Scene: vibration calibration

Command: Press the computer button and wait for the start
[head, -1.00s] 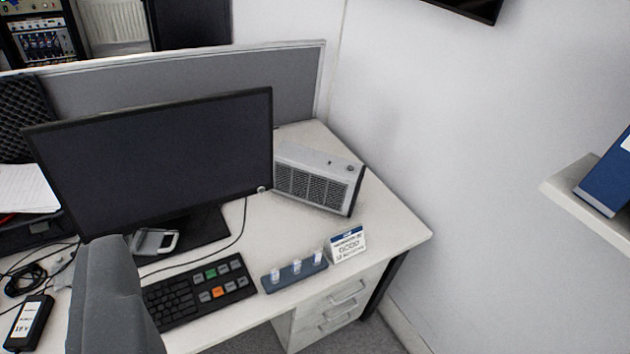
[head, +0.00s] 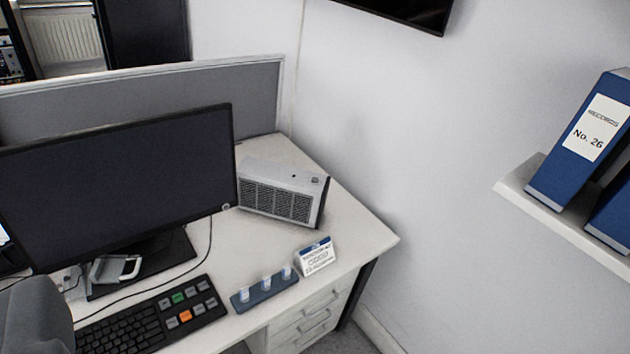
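The computer looks to be the light grey box (head: 283,191) with a dark grille front, on the desk right of the monitor.
A black keyboard (head: 150,322) with green and orange keys, a blue holder with small vials (head: 265,290) and a white card (head: 317,257) stand on the desk. A grey chair back (head: 35,315) is at lower left. A shelf (head: 540,210) with blue binders is at right.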

